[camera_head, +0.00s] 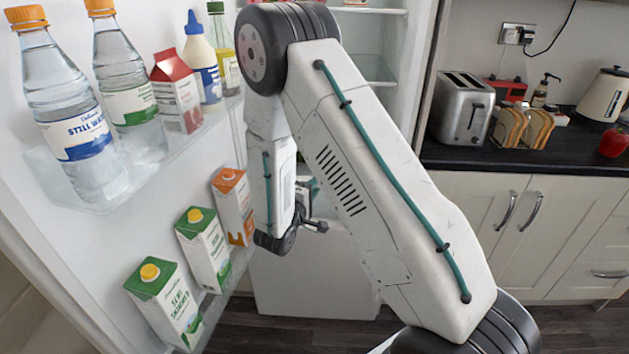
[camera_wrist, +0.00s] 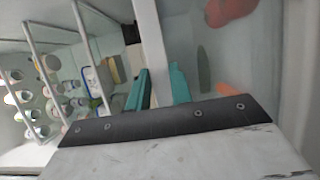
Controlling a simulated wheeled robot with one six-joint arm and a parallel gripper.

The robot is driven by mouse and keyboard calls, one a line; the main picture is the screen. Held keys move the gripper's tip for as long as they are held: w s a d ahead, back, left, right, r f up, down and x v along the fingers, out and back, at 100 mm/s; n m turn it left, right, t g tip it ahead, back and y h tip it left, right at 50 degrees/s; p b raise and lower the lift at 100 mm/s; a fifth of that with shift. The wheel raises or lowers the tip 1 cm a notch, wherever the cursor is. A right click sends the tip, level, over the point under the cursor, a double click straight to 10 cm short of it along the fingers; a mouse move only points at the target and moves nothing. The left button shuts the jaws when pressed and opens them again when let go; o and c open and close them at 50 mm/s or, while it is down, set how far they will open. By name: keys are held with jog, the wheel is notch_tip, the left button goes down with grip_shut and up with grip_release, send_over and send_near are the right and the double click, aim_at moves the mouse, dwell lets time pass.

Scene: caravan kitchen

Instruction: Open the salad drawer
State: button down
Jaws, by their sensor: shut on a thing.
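In the wrist view the salad drawer (camera_wrist: 228,52) is a cloudy see-through bin at the right, with red, orange and green vegetables showing through it. A pale bar (camera_wrist: 150,45) runs along its edge. My gripper (camera_wrist: 158,90) has its two teal fingers on either side of this bar and is shut on it. In the head view my gripper (camera_head: 312,186) is low inside the open fridge, partly behind my arm. The drawer is mostly hidden there by my arm.
The open fridge door (camera_head: 150,215) at the left holds bottles and cartons. Wire shelves (camera_wrist: 85,50) with eggs and jars show in the wrist view. A white panel (camera_head: 300,280) stands below my gripper. A counter (camera_head: 560,150) with a toaster (camera_head: 463,107) is at the right.

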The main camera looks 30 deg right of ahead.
jog(key=shift+s+a+f, duration=0.2)
jog(key=shift+s+f, duration=0.05)
jog(key=shift+s, duration=0.1)
jog(key=c, duration=1.3)
grip_release()
jog(key=shift+w, duration=0.1)
jog(key=shift+v, duration=3.85)
